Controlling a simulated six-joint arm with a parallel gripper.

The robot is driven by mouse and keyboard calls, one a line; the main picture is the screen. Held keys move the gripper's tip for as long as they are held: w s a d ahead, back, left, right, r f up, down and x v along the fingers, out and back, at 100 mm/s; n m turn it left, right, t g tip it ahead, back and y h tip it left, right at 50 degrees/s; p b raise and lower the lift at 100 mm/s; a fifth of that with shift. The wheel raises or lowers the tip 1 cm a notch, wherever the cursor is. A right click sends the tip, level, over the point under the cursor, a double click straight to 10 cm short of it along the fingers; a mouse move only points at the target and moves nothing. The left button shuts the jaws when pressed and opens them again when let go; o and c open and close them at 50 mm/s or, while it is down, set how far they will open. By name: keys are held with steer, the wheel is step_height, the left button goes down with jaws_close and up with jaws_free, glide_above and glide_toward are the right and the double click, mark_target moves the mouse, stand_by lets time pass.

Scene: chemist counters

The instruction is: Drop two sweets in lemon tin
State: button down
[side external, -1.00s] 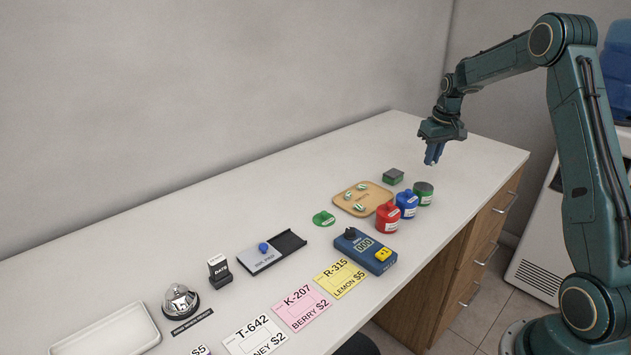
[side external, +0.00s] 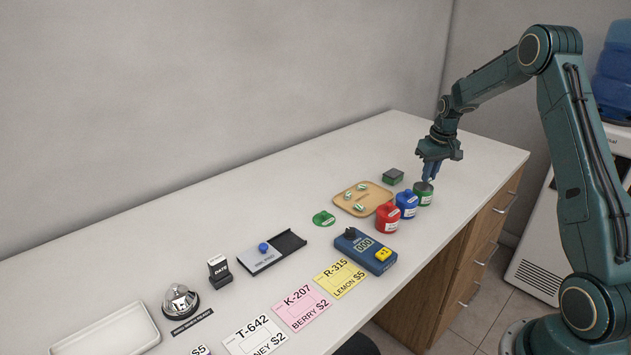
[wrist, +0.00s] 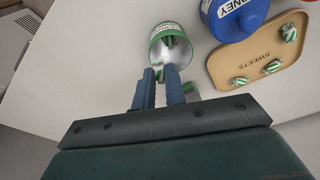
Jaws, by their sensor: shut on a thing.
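An open green tin (side external: 424,194) stands at the right end of a row of tins; its label is too small to read. In the wrist view the tin (wrist: 158,36) shows a silvery inside with a green-and-white sweet (wrist: 176,42) in it. My gripper (side external: 429,178) points down just above the tin's mouth. In the wrist view my gripper (wrist: 160,73) is shut on a green-and-white sweet (wrist: 158,74), mostly hidden between the fingers. Several more sweets lie on the wooden tray (side external: 375,192). A green lid (side external: 323,218) lies on the counter.
The lidded blue honey tin (side external: 406,206) stands close beside the green tin, with a lidded red tin (side external: 387,218) beyond. A dark green block (side external: 393,176) sits behind. A blue counter device (side external: 364,250) and price cards lie nearer. The counter's far right is clear.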

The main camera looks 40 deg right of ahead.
steer(key=shift+f, duration=0.45)
steer(key=c, duration=1.4)
jaws_free()
steer(key=shift+o, duration=0.2)
steer(key=shift+r, duration=0.15)
step_height(320, 180, up, 13)
steer(key=s, duration=0.2)
steer(key=shift+a+r, duration=0.2)
steer(key=shift+a, duration=0.2)
